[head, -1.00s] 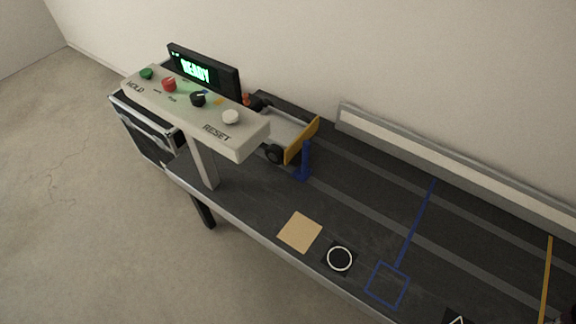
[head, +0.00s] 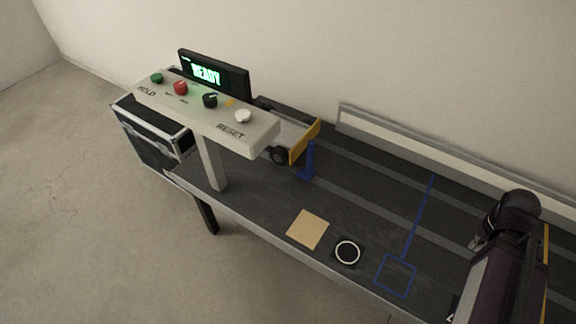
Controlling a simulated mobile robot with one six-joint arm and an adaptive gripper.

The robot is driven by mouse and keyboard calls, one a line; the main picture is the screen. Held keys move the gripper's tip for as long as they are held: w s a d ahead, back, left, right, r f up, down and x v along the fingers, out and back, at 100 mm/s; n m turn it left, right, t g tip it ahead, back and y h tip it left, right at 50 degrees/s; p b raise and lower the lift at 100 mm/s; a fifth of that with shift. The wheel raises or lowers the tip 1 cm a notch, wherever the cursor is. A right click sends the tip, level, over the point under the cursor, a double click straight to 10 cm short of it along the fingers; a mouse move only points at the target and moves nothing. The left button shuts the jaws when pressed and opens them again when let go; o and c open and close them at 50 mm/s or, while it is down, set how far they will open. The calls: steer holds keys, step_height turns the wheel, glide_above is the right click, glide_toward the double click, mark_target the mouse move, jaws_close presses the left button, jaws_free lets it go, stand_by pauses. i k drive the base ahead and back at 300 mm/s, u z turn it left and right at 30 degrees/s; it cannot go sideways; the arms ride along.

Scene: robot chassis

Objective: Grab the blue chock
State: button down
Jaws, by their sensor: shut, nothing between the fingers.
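The blue chock (head: 309,167) stands on the dark bench top, a low foot with an upright blue post. It is just in front of the yellow end plate (head: 305,142) of a small wheeled cart (head: 284,132); I cannot tell whether it touches the cart. My dark arm (head: 508,250) reaches in at the right edge, well to the right of the chock. A small grey part shows at its left side, but I cannot make out any fingers. My gripper is not clearly in view, and nothing of mine is near the chock.
A control panel (head: 205,115) on a post, its display lit READY, stands left of the cart. The bench top (head: 360,205) carries a tan square (head: 307,229), a ringed black pad (head: 347,252) and a blue square outline (head: 396,275). A rail (head: 430,142) runs along the back.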

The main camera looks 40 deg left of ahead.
mark_target(307, 173)
steer(key=u, duration=1.4)
steer(key=k, duration=0.95)
steer(key=i, duration=0.8)
